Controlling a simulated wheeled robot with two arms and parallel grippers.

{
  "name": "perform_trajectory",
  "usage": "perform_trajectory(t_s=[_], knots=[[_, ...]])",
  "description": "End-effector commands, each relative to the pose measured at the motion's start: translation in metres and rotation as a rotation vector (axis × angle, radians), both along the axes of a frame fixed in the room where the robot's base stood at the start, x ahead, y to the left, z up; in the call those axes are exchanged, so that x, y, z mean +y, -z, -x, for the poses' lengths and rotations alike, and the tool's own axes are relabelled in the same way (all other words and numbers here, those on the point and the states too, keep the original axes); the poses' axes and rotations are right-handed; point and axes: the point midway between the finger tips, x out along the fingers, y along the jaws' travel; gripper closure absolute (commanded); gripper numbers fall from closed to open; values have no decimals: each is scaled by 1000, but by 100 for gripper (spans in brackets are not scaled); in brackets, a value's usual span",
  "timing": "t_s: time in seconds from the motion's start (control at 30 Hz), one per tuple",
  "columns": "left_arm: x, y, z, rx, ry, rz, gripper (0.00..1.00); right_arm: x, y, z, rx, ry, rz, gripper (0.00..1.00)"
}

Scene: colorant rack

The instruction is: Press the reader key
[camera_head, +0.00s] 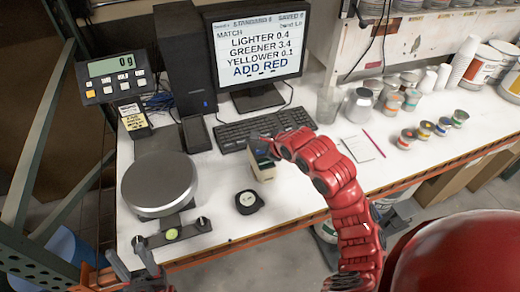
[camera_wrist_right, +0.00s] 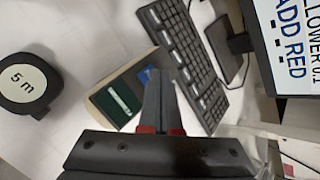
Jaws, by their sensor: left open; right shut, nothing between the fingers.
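The reader, a small beige block with a dark green top and a pale display, stands on the white bench (camera_head: 262,168); it also shows in the right wrist view (camera_wrist_right: 107,99). Its blue key (camera_wrist_right: 147,73) shows beside my right fingertips. My right gripper (camera_wrist_right: 157,77) is shut and empty, its tips over the reader's key end; I cannot tell whether they touch the key. In the head view the right gripper (camera_head: 270,147) is at the reader's top and partly hides it. My left gripper (camera_head: 139,257) is open and empty at the bench's front left edge.
A round scale (camera_head: 160,182) stands left, a tape measure (camera_head: 247,201) in front of the reader. The keyboard (camera_head: 265,128) and monitor (camera_head: 255,50) are behind. Small colour pots (camera_head: 425,130) stand right. The bench between the scale and tape measure is mostly clear.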

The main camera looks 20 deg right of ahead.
Motion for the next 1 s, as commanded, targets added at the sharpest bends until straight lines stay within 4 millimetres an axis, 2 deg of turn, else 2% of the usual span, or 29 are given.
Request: perform_trajectory(t_s=[0.4,0.77,1.0], knots=[[0,-17,0,0,0,0,50,0,-17,0,-1,1,-2,100],[0,-17,0,0,0,0,50,0,-16,0,0,1,-1,100],[0,-33,0,0,0,0,50,0,-36,0,0,0,-1,100]])
